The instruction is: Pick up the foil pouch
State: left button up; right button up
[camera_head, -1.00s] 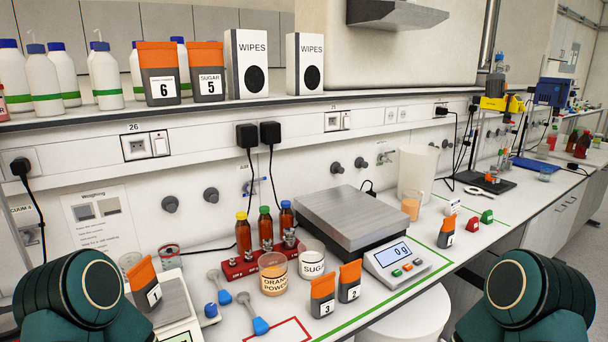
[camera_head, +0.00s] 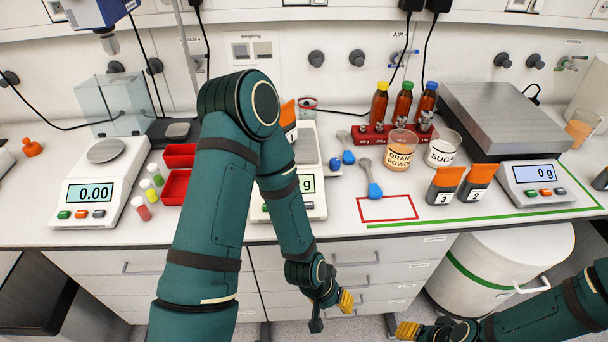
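Several orange-topped dark pouches are in view. Pouch 3 (camera_head: 444,186) and the pouch beside it (camera_head: 477,184), whose label reads like 2, stand upright on the bench, right of the red-outlined rectangle. Another pouch (camera_head: 289,114) stands on the middle balance, partly hidden by my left arm. My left gripper (camera_head: 332,310) hangs below the bench edge in front of the drawers, its fingers apart and empty. My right gripper (camera_head: 408,331) is low at the bottom edge, partly cut off; its finger opening is unclear. Neither gripper touches a pouch.
The orange powder beaker (camera_head: 400,151), sugar beaker (camera_head: 442,149) and red bottle rack (camera_head: 375,137) stand behind the pouches. A large scale (camera_head: 510,115) is at right. Blue scoops (camera_head: 374,190) lie left. A white bin (camera_head: 500,262) stands below the bench.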

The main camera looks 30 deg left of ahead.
aim_at(288, 123)
jog(key=u, duration=1.05)
